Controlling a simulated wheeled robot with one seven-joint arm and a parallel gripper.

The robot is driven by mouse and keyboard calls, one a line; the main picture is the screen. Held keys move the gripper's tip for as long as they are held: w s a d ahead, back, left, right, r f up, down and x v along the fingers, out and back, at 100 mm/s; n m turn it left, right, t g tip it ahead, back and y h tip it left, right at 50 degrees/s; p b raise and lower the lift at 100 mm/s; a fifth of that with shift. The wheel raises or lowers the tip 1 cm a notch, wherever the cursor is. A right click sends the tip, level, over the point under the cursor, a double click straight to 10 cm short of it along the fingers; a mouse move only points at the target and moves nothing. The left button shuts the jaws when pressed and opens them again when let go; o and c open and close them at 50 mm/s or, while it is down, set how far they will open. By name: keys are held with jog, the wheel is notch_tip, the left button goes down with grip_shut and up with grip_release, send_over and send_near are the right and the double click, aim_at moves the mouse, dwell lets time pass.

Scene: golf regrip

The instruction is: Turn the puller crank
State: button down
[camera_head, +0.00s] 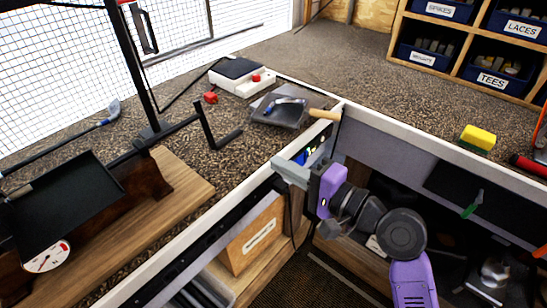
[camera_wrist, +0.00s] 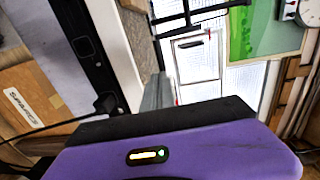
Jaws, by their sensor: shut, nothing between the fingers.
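The puller stands on a wooden board at the left of the head view, with a black upright post, a black tray and a round dial (camera_head: 46,257). A black bent bar that looks like the puller crank (camera_head: 209,127) sticks out from its right side above the bench. My gripper (camera_head: 280,172) is shut and empty, just off the bench's front edge, to the right of and nearer than the crank. They are apart. In the wrist view the grey fingers (camera_wrist: 156,92) show above the purple housing. A black bar at the top may belong to the puller; I cannot tell.
A golf club (camera_head: 113,109) lies at the far left. A wooden handle (camera_head: 324,115) overhangs near the bench corner. A yellow sponge (camera_head: 479,136) lies at right.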

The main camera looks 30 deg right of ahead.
aim_at(241, 155)
jog(key=x, duration=1.1)
jog(key=shift+w+a+p, duration=0.1)
jog(key=shift+w+p, duration=0.3)
jog(key=shift+w, duration=0.1)
jog(key=shift+w+a+f, duration=0.15)
jog(key=shift+w+f, duration=0.2)
jog(key=shift+w, duration=0.05)
